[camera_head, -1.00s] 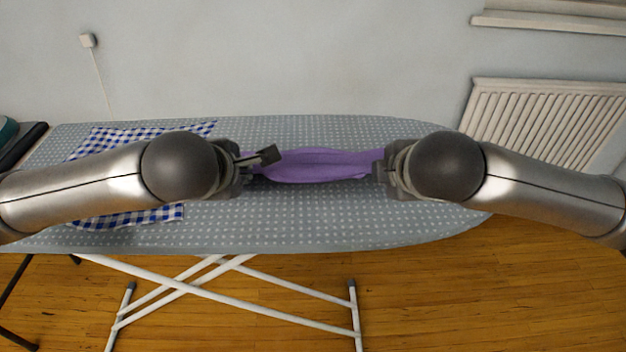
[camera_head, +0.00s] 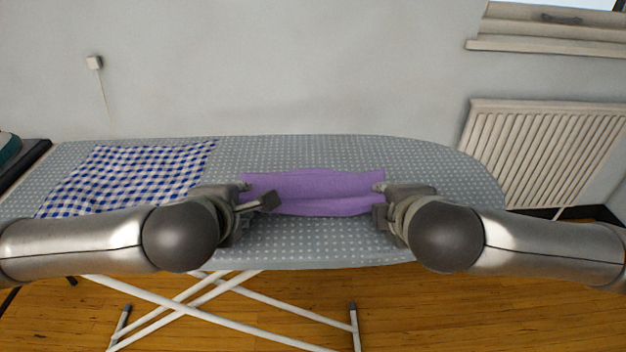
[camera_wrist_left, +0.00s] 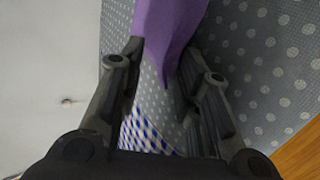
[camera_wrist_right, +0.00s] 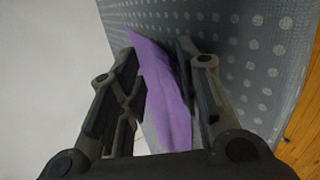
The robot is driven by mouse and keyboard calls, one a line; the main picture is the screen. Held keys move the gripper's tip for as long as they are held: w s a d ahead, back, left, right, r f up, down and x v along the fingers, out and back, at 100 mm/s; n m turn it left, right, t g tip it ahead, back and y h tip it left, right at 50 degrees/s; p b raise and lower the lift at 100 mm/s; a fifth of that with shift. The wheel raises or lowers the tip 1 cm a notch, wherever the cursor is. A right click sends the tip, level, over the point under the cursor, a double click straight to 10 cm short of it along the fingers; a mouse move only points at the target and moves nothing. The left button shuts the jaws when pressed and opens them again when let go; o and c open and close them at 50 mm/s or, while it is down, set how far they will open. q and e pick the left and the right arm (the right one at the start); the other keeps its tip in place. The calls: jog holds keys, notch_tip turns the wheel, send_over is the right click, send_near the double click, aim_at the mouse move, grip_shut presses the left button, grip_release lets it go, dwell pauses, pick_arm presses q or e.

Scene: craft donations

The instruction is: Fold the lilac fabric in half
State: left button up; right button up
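The lilac fabric (camera_head: 312,187) lies on the grey dotted ironing board as a wide strip. A crease runs across it from left to right, with a band along its near side. My left gripper (camera_head: 256,194) is at its left end, fingers apart. In the left wrist view the fabric (camera_wrist_left: 168,30) shows between and beyond the open fingertips (camera_wrist_left: 163,55). My right gripper (camera_head: 380,199) is at its right end. In the right wrist view its fingers (camera_wrist_right: 157,55) stand apart with the fabric (camera_wrist_right: 165,85) between them. I cannot tell whether any finger touches the cloth.
The ironing board (camera_head: 320,240) has free room in front of the fabric and behind it. A blue-and-white checked cloth (camera_head: 135,175) lies flat on its left part. A wall is behind, with a radiator (camera_head: 545,150) at right. A dark surface (camera_head: 25,170) is at far left.

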pick_arm(q)
jog(key=shift+r, duration=0.1)
